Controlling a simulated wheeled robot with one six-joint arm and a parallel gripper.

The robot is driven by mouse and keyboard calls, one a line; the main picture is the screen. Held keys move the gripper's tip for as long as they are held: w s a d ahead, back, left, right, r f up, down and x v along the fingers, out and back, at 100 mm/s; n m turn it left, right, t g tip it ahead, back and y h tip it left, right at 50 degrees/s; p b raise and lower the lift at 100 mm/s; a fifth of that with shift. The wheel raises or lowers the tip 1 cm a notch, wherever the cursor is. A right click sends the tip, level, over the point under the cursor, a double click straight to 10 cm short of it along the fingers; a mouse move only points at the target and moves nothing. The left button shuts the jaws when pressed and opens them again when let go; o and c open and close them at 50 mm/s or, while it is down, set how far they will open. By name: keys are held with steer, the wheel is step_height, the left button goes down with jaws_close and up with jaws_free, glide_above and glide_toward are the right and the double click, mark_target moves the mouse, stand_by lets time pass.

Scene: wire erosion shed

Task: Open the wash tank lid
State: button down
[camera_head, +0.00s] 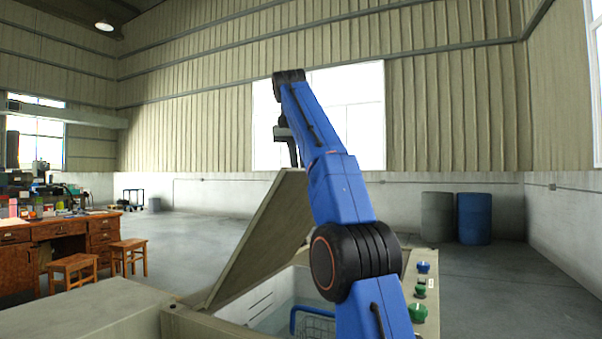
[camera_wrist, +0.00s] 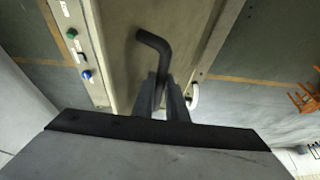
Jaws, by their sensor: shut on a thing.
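The wash tank lid (camera_head: 262,238) is a beige panel, tilted up steeply and hinged toward the left of the tank (camera_head: 238,316) in the head view. In the wrist view the lid (camera_wrist: 185,22) fills the upper middle, with a dark bent handle (camera_wrist: 154,42) on it. My gripper (camera_wrist: 171,88) is shut on the handle, its dark fingers on the bar's lower part. In the head view my gripper (camera_head: 291,150) is at the lid's top edge, and my blue arm hides part of the tank opening. The tank's inside shows below the lid.
A control panel with green and blue knobs (camera_head: 419,312) lies along the tank's right side. A blue-rimmed wire basket (camera_head: 312,322) sits in the tank. Barrels (camera_head: 473,218) stand back right. A wooden desk (camera_head: 70,235) and stools (camera_head: 128,255) stand left, with open floor between.

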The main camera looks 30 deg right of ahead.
steer(key=shift+w+f, duration=0.25)
steer(key=shift+f, duration=0.05)
steer(key=c, duration=1.8)
jaws_free()
steer(key=shift+w+a+f, duration=0.1)
steer(key=shift+o, duration=0.2)
steer(key=shift+r, duration=0.2)
steer(key=shift+s, duration=0.2)
